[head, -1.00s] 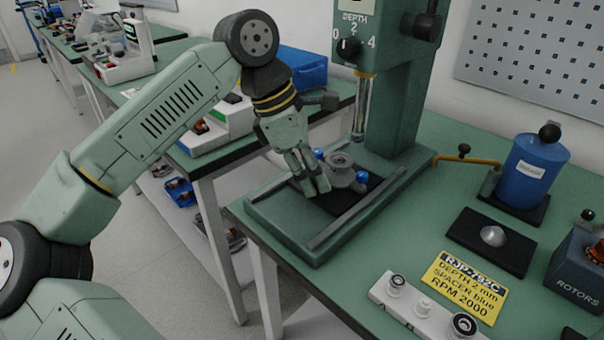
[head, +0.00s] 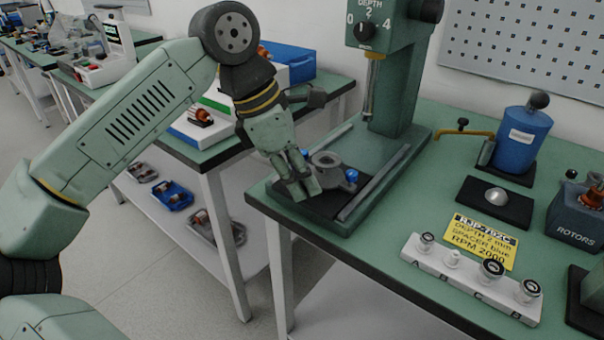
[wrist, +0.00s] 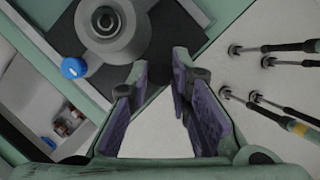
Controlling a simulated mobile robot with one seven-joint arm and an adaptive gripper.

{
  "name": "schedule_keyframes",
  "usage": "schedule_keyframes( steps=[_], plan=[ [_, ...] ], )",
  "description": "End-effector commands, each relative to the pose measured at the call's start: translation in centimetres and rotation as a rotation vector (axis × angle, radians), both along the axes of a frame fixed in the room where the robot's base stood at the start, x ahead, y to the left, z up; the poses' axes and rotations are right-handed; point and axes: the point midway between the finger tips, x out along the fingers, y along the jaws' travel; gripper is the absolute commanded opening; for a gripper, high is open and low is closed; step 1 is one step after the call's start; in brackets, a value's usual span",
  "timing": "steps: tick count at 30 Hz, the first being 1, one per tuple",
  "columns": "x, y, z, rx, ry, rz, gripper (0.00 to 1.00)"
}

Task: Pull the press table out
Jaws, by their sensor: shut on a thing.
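The press (head: 395,95) stands on the green bench with two rails on its base. The press table is a dark plate (head: 325,208) at the front end of the rails, near the bench's front left edge. It carries a round grey fixture (head: 327,162) with blue knobs. In the wrist view the grey fixture (wrist: 110,25) and one blue knob (wrist: 74,68) lie just beyond my fingers. My gripper (head: 304,190) is at the plate's front edge, shut on the press table. The exact part between the fingers is hard to make out.
To the right on the bench are a yellow card (head: 478,240), a white holder (head: 470,280) with several round parts, a blue canister (head: 522,140) and a rotor box (head: 580,215). A second bench (head: 215,150) stands at left. Floor is free in front.

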Motion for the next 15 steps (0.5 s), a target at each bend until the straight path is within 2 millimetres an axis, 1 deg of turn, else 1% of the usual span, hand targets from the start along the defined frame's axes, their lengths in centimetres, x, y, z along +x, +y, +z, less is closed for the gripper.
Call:
schedule_keyframes(
  steps=[3,11,12,15],
  plan=[
    [-0.27,0.31,0.07,0.000,-0.002,0.003,0.00],
    [-0.45,0.38,0.05,0.002,0.003,0.001,0.00],
    [-0.46,0.38,0.04,0.002,0.003,0.001,0.19],
    [-0.44,0.37,0.03,0.003,0.002,0.001,0.26]
  ],
)
